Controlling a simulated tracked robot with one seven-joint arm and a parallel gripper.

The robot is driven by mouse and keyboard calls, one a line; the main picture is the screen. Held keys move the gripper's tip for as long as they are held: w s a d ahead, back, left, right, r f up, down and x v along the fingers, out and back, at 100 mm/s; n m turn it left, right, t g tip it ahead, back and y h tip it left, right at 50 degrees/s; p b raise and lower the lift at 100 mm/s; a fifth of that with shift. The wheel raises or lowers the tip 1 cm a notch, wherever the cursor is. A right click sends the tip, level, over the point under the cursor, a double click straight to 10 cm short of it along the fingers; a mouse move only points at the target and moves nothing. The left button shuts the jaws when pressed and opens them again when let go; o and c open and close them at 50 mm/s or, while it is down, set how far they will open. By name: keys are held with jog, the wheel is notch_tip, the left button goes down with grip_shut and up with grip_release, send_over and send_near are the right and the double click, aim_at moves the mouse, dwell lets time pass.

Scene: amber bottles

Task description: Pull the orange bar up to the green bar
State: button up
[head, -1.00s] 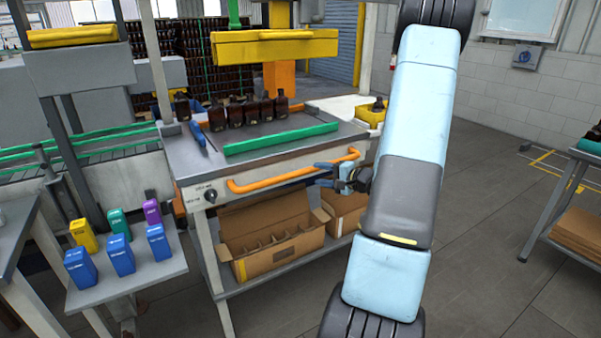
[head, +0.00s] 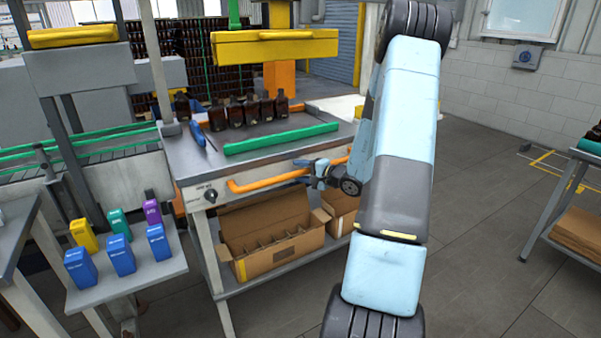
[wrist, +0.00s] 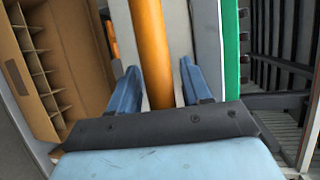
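The orange bar (head: 262,181) is a long handle along the front edge of the grey machine table. The green bar (head: 281,138) lies across the tabletop behind it, with a strip of bare top between them. My gripper (head: 308,170) is at the right half of the orange bar. In the wrist view, my gripper (wrist: 160,82) has its blue fingers apart, one on each side of the orange bar (wrist: 150,45), with gaps showing. The green bar (wrist: 233,45) stands to the right there. My arm hides the orange bar's right end in the head view.
Several amber bottles (head: 235,113) stand behind the green bar, under a yellow beam (head: 274,48). An open divided carton (head: 270,240) sits on the shelf below the orange bar. A side shelf with coloured boxes (head: 122,255) is at left.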

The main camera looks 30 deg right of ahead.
grip_shut()
